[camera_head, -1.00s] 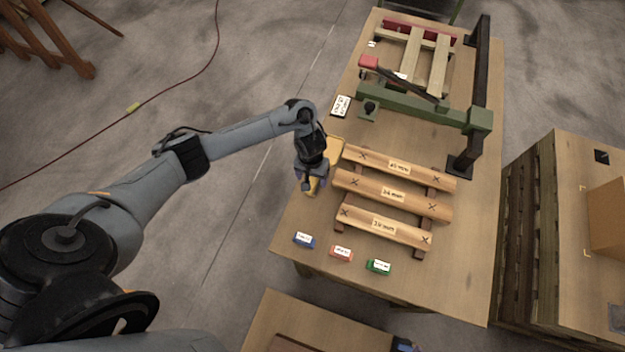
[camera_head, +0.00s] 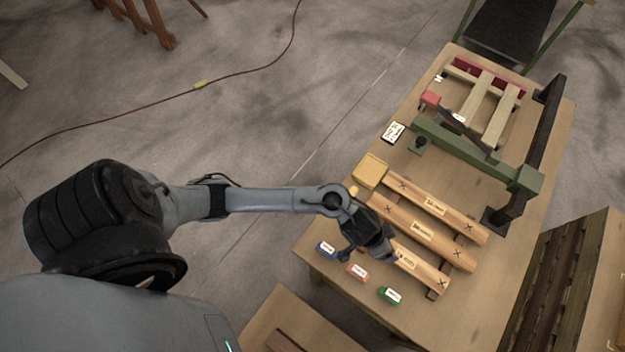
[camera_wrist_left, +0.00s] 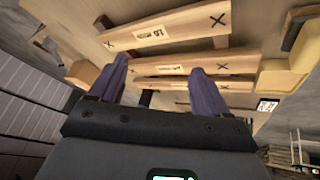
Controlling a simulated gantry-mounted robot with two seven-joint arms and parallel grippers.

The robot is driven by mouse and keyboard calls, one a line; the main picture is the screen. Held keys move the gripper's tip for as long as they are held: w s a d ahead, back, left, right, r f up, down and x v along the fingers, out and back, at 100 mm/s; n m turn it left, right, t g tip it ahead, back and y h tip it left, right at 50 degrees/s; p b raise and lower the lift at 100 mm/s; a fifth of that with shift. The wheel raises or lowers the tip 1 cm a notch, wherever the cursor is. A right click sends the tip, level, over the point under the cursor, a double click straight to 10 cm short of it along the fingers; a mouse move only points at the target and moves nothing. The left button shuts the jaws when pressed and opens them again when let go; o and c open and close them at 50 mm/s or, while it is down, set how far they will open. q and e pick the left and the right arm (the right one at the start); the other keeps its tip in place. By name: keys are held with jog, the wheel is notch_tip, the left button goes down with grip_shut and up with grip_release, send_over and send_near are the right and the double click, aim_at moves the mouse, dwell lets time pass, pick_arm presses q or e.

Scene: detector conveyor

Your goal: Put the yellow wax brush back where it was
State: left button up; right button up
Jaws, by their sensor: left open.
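A yellow block (camera_head: 370,170) lies at the left end of the boards in the head view, with a small yellow part (camera_head: 353,191) beside it, partly hidden by my arm. I take these for the wax brush, but cannot tell whether they are one piece. Yellow also shows at the right of the left wrist view (camera_wrist_left: 283,78). My left gripper (camera_head: 383,252) is over the left end of the nearest board, away from the yellow block. Its two fingers (camera_wrist_left: 160,85) are apart with nothing held between them. My right gripper is not in view.
Three labelled boards (camera_head: 424,231) lie on dark supports. Blue (camera_head: 326,250), orange (camera_head: 357,272) and green (camera_head: 390,296) blocks line the table's near edge. A green clamp frame (camera_head: 465,150) stands behind the boards. A small sign (camera_head: 393,132) is near the far left edge.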

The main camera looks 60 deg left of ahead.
pick_arm(q)
jog(key=s+a+r+y, duration=0.1)
jog(key=s+a+r, duration=0.2)
jog(key=s+a, duration=0.3)
jog(key=s+a+r+g+y, duration=0.1)
jog(key=s+a+r, duration=0.3)
jog(key=s, duration=0.6)
jog(key=shift+a+r+g+y, duration=0.3)
jog(key=shift+a+y, duration=0.1)
jog(key=shift+a, duration=0.6)
jog(key=shift+s, duration=0.1)
